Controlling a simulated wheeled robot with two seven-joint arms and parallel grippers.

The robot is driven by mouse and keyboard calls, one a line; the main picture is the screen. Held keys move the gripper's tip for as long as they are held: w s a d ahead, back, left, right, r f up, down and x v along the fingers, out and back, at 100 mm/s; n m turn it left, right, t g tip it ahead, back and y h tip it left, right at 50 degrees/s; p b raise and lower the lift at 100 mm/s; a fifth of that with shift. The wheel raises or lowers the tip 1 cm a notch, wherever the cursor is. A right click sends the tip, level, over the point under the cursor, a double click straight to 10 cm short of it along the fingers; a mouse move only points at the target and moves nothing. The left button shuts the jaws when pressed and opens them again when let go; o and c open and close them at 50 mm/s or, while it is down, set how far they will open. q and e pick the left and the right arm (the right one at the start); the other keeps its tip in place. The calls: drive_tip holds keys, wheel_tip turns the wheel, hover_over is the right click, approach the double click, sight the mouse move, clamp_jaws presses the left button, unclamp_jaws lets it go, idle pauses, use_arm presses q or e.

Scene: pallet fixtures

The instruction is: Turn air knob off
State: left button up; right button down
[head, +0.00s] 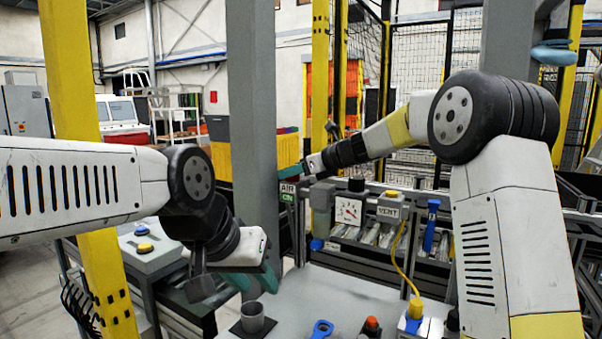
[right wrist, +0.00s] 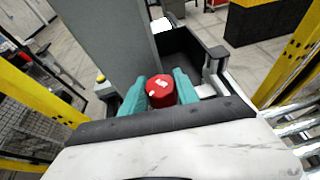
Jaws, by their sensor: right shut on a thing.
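The red round air knob (right wrist: 160,91), with a white mark on its face, sits between the two teal fingers of my right gripper (right wrist: 159,93) in the right wrist view. The fingers are shut on its sides. My left gripper (head: 254,279) hangs low over the bench at the left, pointing down, with teal fingers partly seen. Nothing shows in it, and its opening is unclear.
A pressure gauge (head: 348,211) and a "VENT" box (head: 388,211) with a yellow cable stand right of the post. A grey cup (head: 252,317), a blue ring-ended part (head: 322,328) and a red-topped button (head: 371,326) are on the bench (head: 300,300). A yellow post (head: 75,100) stands left.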

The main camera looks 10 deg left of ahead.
drive_tip(key=m+t+h, duration=0.2)
drive_tip(key=m+t, duration=0.1)
drive_tip(key=shift+s, duration=0.1)
drive_tip(key=shift+m+t+h, duration=1)
drive_tip(key=shift+m+h, duration=0.3)
drive_tip(key=shift+m, duration=0.1)
drive_tip(key=shift+a+m+t+h, duration=0.1)
drive_tip(key=shift+m+t+h, duration=0.7)
drive_tip(key=shift+m+h, duration=0.7)
drive_tip(key=m+h, duration=0.3)
drive_tip(key=h, duration=0.1)
drive_tip(key=shift+t, duration=0.3)
drive_tip(key=shift+m+h, duration=1.7)
drive_tip(key=shift+h, duration=0.3)
drive_tip(key=c, duration=0.9)
unclamp_jaws()
